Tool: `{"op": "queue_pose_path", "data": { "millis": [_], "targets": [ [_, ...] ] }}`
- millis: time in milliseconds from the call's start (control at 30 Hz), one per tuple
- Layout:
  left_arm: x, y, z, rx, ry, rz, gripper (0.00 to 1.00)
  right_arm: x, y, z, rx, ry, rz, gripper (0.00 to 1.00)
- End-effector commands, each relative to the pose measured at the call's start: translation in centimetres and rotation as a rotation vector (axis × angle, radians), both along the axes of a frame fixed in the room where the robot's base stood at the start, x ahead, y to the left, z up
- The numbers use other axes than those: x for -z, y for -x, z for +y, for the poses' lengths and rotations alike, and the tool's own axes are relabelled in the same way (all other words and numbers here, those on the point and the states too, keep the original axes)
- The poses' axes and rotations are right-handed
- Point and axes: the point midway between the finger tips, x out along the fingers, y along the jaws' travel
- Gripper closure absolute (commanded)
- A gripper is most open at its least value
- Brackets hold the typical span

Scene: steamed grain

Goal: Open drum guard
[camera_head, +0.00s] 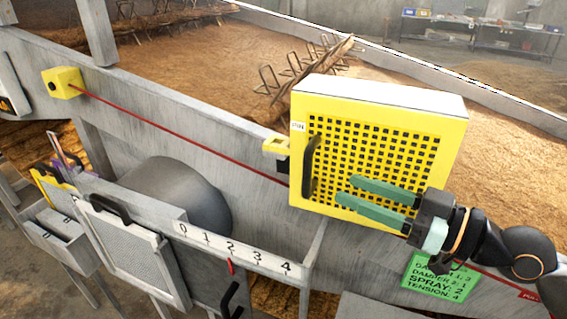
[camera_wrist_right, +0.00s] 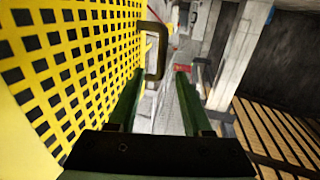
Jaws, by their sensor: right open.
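The drum guard is a yellow box with a square-holed mesh front (camera_head: 420,150) and a white top, standing at the edge of the grain bed in the head view. Its black handle (camera_head: 312,168) is on the left side of the front. My right gripper (camera_head: 345,188) is open in front of the mesh, its green fingers pointing left toward the handle. In the right wrist view the mesh (camera_wrist_right: 60,60) fills the left, and the handle (camera_wrist_right: 157,50) stands ahead of the open fingers (camera_wrist_right: 160,85), which look empty. My left gripper is out of view.
A red cord (camera_head: 180,133) runs along the grey trough wall from a yellow box (camera_head: 63,83). Below are a numbered scale (camera_head: 232,249), a grey drum (camera_head: 180,195) and a framed mesh panel (camera_head: 130,250). A green sign (camera_head: 438,277) hangs below my right wrist.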

Motion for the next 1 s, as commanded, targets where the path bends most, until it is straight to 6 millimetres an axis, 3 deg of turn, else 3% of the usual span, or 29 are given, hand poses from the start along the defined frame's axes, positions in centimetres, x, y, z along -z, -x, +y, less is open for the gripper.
{"op": "queue_pose_path", "data": {
  "millis": [100,333,600,1000],
  "targets": [
    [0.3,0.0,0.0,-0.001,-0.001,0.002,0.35,-1.2,0.3,-0.2,-0.013,-0.006,-0.011,0.50],
    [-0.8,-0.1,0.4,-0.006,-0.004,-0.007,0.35,-1.9,-0.4,1.0,-0.019,-0.013,-0.011,0.50],
    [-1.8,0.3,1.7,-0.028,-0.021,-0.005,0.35,-2.0,-2.4,4.7,-0.019,-0.014,-0.010,0.50],
    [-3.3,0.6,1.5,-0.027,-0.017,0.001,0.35,-1.7,-5.2,9.7,-0.017,-0.012,-0.010,0.50]
  ]
}}
